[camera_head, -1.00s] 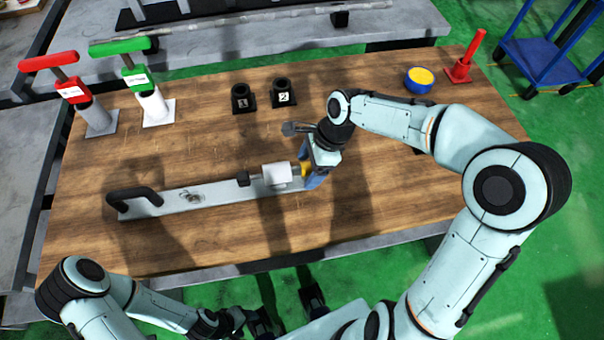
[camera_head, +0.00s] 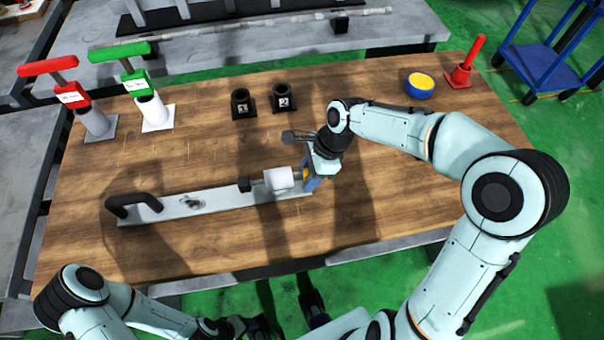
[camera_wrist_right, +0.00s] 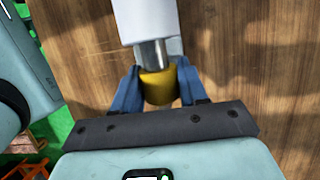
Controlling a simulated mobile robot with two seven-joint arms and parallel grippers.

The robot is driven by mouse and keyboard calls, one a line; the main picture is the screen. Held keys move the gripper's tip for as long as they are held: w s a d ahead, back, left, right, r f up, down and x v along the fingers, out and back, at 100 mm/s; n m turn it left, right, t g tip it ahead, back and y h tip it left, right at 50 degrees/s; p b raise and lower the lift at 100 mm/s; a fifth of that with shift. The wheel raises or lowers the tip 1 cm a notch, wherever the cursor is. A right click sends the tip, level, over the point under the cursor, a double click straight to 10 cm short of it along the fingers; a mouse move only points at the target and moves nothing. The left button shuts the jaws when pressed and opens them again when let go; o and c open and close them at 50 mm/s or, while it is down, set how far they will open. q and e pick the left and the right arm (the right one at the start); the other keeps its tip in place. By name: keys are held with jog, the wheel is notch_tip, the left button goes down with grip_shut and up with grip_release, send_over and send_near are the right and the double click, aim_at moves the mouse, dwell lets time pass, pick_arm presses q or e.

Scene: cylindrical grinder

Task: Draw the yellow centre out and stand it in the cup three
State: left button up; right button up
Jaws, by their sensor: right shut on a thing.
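The yellow centre (camera_wrist_right: 158,87) is between the blue fingers of my right gripper (camera_wrist_right: 157,94), which is shut on it. In the wrist view a bare steel shank (camera_wrist_right: 152,53) joins it to the white block (camera_wrist_right: 147,20). In the head view the right gripper (camera_head: 309,176) is at the right end of the white block (camera_head: 279,178), with a little yellow showing. Two black cups stand behind, marked 1 (camera_head: 242,104) and 2 (camera_head: 284,98). I cannot make out cup three; my right arm covers part of the table. My left gripper (camera_head: 258,327) is low at the front, its fingers unclear.
The white block stands on a grey bar (camera_head: 205,203) with a black handle (camera_head: 133,201). Red (camera_head: 72,95) and green (camera_head: 136,80) handled tools stand at the back left. A blue bowl with yellow inside (camera_head: 419,84) and a red stand (camera_head: 461,74) are at the back right.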

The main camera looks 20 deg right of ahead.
pick_arm(q)
jog(key=shift+w+r+p, duration=0.25)
jog(key=shift+r+p, duration=0.3)
jog(key=shift+r, duration=0.05)
jog(key=shift+w+r+p, duration=0.2)
jog(key=shift+r+p, duration=0.3)
jog(key=shift+r, duration=0.1)
pick_arm(e)
jog(key=shift+s+d, duration=0.3)
jog(key=shift+d, duration=1)
jog(key=shift+s+d, duration=0.35)
jog(key=shift+d, duration=1)
jog(key=shift+s+d, duration=0.3)
jog(key=shift+d, duration=1)
pick_arm(q)
jog(key=shift+r, duration=0.1)
pick_arm(e)
jog(key=shift+r, duration=0.1)
pick_arm(q)
jog(key=shift+t, duration=0.3)
jog(key=w+r+p, duration=0.2)
jog(key=r, duration=0.1)
jog(key=w+r+p, duration=0.1)
jog(key=p, duration=0.1)
jog(key=shift+r, duration=0.4)
pick_arm(e)
notch_tip(320, 180, up, 6)
jog(key=shift+w+f, duration=0.1)
pick_arm(q)
jog(key=shift+s, duration=0.1)
